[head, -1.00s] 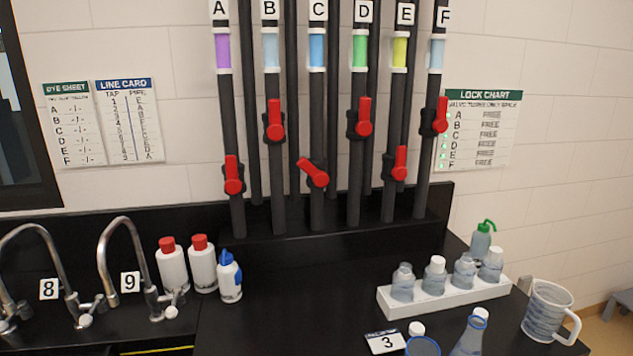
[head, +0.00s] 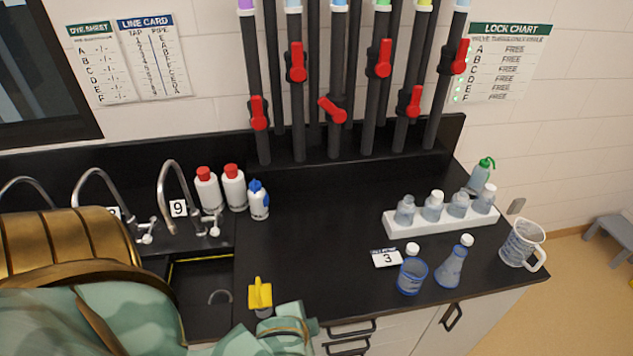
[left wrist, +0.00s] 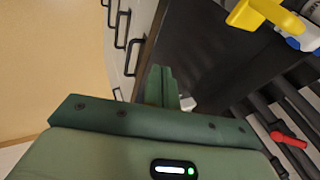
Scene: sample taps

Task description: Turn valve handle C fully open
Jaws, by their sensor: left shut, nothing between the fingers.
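Valve handle C (head: 332,110) is the red lever on the third pipe from the left in the head view. It lies slanted across its black pipe, its free end up and to the left. The other red levers, such as those of B (head: 297,62) and D (head: 379,58), stand nearly along their pipes. My left gripper (left wrist: 160,85) is shut and empty in the left wrist view, low by the counter's front and well away from handle C. A red lever (left wrist: 288,138) shows at that view's right; I cannot tell which. My right gripper is not in view.
A yellow-topped item (head: 260,293) stands near the counter's front edge, close to my left arm. White red-capped bottles (head: 234,188) and a blue-capped bottle (head: 259,200) stand left of the pipes. The mid counter is clear.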

